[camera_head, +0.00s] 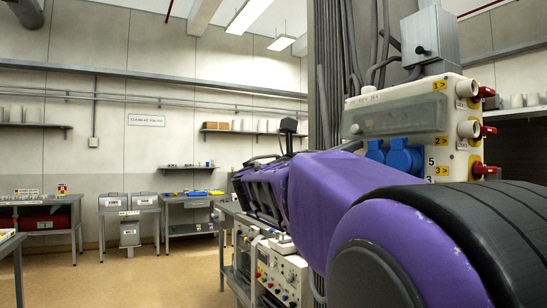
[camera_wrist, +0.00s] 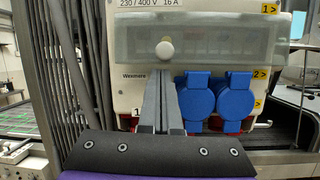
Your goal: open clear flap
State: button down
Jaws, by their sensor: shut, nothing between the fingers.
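The clear flap (camera_wrist: 225,42) is a smoky see-through cover across the upper front of a cream power box (camera_wrist: 130,98). It looks closed, lying over a row of breakers. A round pale knob (camera_wrist: 165,50) sits on it, left of its middle. My gripper (camera_wrist: 163,84) is shut and empty, its grey fingertips just below the knob in the wrist view. Whether the tips touch the flap or box cannot be told. In the head view the flap (camera_head: 398,116) shows on the box's side, with my purple arm in front of the lower box. The fingers are hidden there.
Two blue socket covers (camera_wrist: 198,98) (camera_wrist: 236,97) sit under the flap, right of my fingers. Grey conduits (camera_wrist: 62,75) run upright left of the box. Red-ended connectors (camera_head: 486,131) jut from its right side. A bench with instruments (camera_head: 283,272) stands below.

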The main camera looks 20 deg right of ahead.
jog(key=shift+s+a+r, duration=0.1)
jog(key=shift+a+r, duration=0.1)
jog(key=shift+r, duration=0.1)
jog(key=shift+r+p, duration=0.15)
jog(key=shift+p, duration=0.15)
